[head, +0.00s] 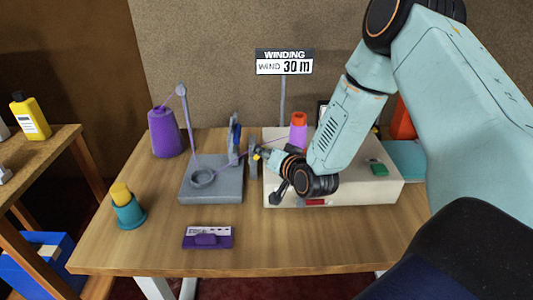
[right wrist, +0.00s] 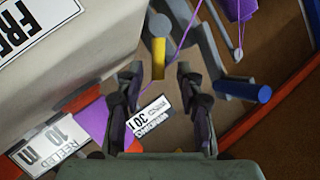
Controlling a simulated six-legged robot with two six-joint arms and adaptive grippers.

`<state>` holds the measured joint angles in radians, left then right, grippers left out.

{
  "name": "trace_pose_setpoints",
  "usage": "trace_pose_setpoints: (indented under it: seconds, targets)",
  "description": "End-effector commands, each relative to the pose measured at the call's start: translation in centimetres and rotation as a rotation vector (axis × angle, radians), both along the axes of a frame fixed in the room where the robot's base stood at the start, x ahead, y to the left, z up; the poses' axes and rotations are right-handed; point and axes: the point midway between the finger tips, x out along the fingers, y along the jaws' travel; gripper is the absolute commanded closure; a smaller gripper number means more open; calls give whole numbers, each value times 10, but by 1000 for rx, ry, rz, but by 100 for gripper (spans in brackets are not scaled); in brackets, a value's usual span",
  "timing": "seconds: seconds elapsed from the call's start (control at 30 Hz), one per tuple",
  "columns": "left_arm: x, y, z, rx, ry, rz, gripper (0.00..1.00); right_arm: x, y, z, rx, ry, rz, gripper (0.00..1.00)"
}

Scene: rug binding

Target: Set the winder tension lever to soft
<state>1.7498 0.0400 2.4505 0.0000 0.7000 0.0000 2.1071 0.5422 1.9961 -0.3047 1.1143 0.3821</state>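The winder (head: 385,192) is a beige box on the right half of the table. A small yellow peg (head: 257,153) shows at its left side. In the right wrist view the yellow peg (right wrist: 158,60) hangs from a grey round-ended part and looks like the lever's handle; I cannot read its setting. My right gripper (head: 266,158) reaches in over the winder's left front. In the right wrist view my right gripper (right wrist: 160,98) has its fingers apart with nothing between them, the peg lying just beyond the tips. My left gripper is out of view.
A purple thread runs from the purple cone (head: 164,135) over a grey guide stand (head: 215,190) towards the purple spool (head: 298,135). A blue cylinder (right wrist: 258,93) is near the fingers.

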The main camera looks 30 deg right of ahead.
Motion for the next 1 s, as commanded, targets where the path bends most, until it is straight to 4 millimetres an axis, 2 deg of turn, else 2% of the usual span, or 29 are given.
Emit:
trace_pose_setpoints:
  seconds: [0.07, 0.5, 1.0]
  targets:
    - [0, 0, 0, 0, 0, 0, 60, 1, -1, 0, 0, 0, 0, 63]
    - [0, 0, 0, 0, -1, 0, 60, 0, -1, 0, 0, 1, -1, 99]
    - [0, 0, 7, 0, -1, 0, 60, 1, 2, 2, -35, 24, 2, 100]
